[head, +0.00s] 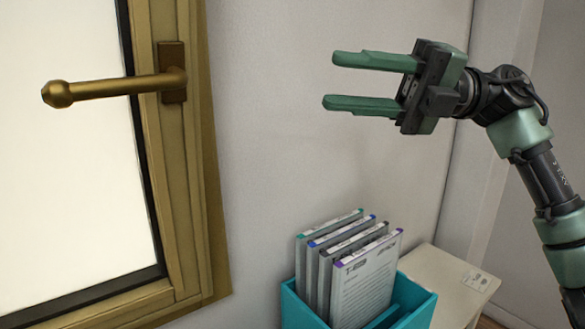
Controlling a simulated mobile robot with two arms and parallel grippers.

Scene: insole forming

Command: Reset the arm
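My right gripper (329,80) is raised at the upper right of the head view, with its arm coming in from the right edge. Its two green fingers point left and stand apart, with nothing between them. It is clear of the wall and of everything below it. My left gripper does not show in the head view.
A window with a brass frame (185,220) and a brass handle (115,87) sticking out to the left fills the left side. A teal box (312,314) holding several upright folders (365,285) stands below, beside a pale surface (447,277). The wall between is bare.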

